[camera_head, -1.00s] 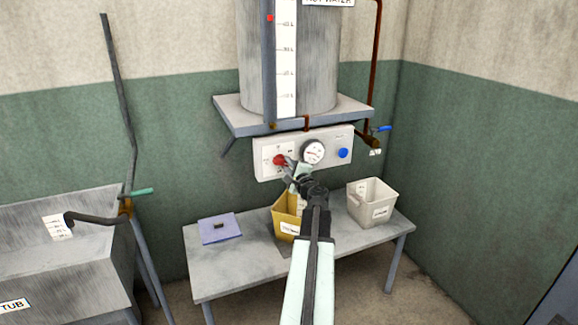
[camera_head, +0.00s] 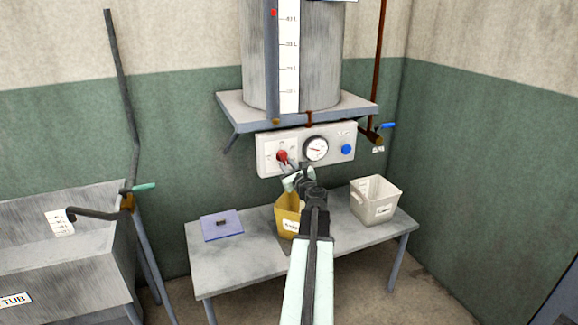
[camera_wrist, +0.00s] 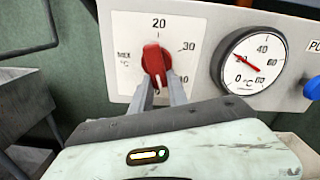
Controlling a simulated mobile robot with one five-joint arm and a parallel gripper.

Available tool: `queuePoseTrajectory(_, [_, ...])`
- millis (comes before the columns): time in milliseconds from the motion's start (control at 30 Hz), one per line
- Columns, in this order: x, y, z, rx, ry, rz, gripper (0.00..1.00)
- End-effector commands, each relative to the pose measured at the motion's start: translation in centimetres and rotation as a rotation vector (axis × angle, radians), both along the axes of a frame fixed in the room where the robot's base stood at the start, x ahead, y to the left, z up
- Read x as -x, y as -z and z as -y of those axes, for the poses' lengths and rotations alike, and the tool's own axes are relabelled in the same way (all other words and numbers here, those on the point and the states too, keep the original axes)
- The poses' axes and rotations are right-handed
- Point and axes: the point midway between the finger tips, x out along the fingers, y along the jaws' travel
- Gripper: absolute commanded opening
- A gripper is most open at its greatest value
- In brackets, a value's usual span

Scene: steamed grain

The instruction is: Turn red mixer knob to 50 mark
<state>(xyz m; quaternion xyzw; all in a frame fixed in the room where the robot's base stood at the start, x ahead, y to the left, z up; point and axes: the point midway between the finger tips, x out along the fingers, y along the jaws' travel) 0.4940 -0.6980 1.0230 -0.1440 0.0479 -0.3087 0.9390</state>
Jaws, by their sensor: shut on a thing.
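The red mixer knob (camera_head: 282,155) sits on the left of the white control panel (camera_head: 331,142) under the tank. In the wrist view the knob (camera_wrist: 155,60) stands out from a scale with 20 above it, 30 at upper right and another number partly hidden at lower right. A small white mark shows at the knob's lower end. My gripper (camera_wrist: 159,82) has one finger on each side of the knob's lower part and is shut on it. It also shows at the knob in the head view (camera_head: 285,164). The 50 mark is not visible, perhaps behind my gripper.
A round °C gauge (camera_wrist: 248,62) with a red needle and a blue knob (camera_head: 346,149) are right of the red knob. A tub (camera_head: 75,250) stands at left.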

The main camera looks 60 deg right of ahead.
Motion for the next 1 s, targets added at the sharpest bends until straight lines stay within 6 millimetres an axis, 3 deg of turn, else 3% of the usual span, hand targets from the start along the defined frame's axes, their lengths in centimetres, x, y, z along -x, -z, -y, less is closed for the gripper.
queuePoseTrajectory(500, [-0.22, 0.17, -0.45, -0.228, 0.003, 0.168, 0.0])
queuePoseTrajectory(1000, [-0.27, 0.15, -0.5, -0.257, 0.003, 0.191, 0.0])
